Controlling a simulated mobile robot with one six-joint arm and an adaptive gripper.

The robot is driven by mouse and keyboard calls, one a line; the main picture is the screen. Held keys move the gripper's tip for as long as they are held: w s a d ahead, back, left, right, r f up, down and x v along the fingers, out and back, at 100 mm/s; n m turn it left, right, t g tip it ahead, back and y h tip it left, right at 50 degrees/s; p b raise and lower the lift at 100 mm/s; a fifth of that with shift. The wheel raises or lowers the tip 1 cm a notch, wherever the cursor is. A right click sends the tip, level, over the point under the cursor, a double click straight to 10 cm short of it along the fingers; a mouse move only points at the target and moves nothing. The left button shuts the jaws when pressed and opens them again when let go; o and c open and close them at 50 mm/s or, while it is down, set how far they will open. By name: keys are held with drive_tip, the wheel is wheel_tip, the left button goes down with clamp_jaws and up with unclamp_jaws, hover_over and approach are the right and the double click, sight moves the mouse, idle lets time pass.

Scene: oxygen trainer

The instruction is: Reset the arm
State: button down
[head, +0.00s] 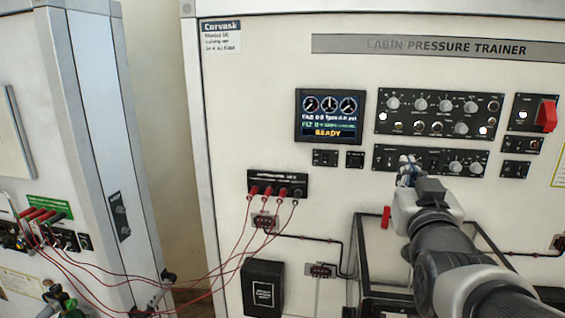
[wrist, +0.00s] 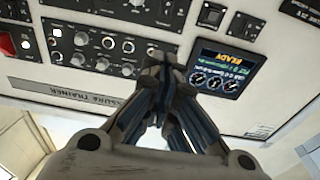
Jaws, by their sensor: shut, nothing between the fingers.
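My gripper (head: 408,165) is at the end of my arm, in front of the cabin pressure trainer panel (head: 285,75). Its fingers are shut with nothing between them. In the head view it overlaps the lower switch strip (head: 463,164), below the upper knob panel (head: 440,112). In the wrist view the closed fingers (wrist: 158,75) point at the panel, between the knobs (wrist: 80,40) and the display (wrist: 222,72). I cannot tell whether the fingertips touch the panel. The display reads READY in the head view (head: 329,116).
Red leads run from a socket block (head: 278,184) to the left cabinet (head: 85,110). A black box (head: 262,288) is low on the panel. A dark frame (head: 367,262) with a red handle (head: 386,217) stands below my gripper. A red switch (head: 547,115) is at the right.

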drive_tip(key=s+a+f+g+y, duration=0.1)
drive_tip(key=s+a+f, duration=0.1)
drive_tip(key=f, duration=0.1)
drive_tip(key=s+a+f+n+g+y, duration=0.1)
drive_tip(key=s+a+f+g, duration=0.1)
drive_tip(key=a+f, duration=0.1)
drive_tip(key=s+a+f+g+y, duration=0.1)
drive_tip(key=s+a+f+g, duration=0.1)
drive_tip(key=f, duration=0.2)
drive_tip(key=shift+s+a+f, duration=0.2)
drive_tip(key=shift+s+a, duration=0.05)
drive_tip(key=s+a+f+n+g+y, duration=0.1)
drive_tip(key=s+a+f+g, duration=0.3)
drive_tip(key=s, duration=0.5)
drive_tip(key=s+a+f+n+g+y, duration=0.1)
drive_tip(key=s+a+f+g, duration=0.1)
drive_tip(key=s+f+g, duration=0.4)
drive_tip(key=s+f+t+b, duration=0.1)
drive_tip(key=s+f+b, duration=0.3)
drive_tip(key=f, duration=0.6)
drive_tip(key=b, duration=0.2)
drive_tip(key=shift+s+b, duration=0.15)
drive_tip(key=shift+b, duration=0.15)
